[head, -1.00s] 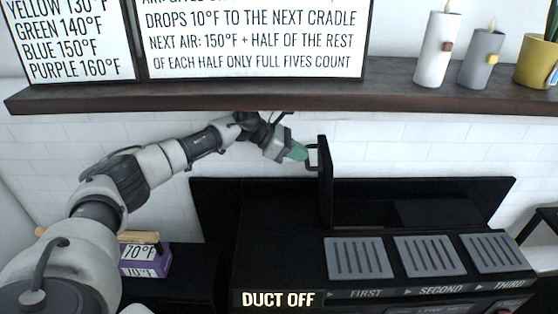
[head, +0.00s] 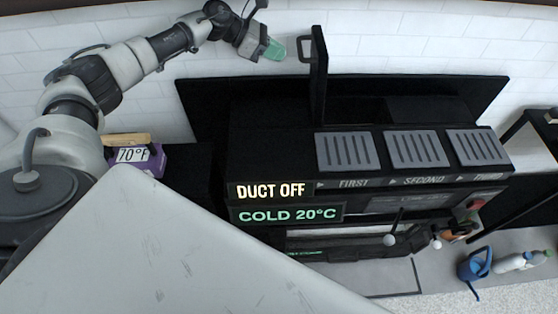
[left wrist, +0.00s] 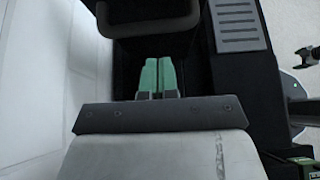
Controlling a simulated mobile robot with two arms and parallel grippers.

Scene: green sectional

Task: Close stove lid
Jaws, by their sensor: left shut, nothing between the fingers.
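The black stove (head: 270,145) has its lid (head: 319,75) standing upright, seen nearly edge-on, at the left of three grey slotted plates. A dark loop handle (head: 303,47) sticks out from the lid's left face. My left gripper (head: 276,50), with green fingertips, is shut and empty just left of the handle, with a small gap between them. In the left wrist view the green fingertips (left wrist: 158,77) are together, and the curved handle (left wrist: 150,25) shows at the top.
Signs on the stove's front read "DUCT OFF" (head: 271,190) and "COLD 20°C" (head: 287,213). Left of the stove is a purple box (head: 140,160) labelled 70°F. A blue watering can (head: 474,266) and a bottle (head: 510,262) are at lower right. A tiled wall (head: 420,50) stands behind.

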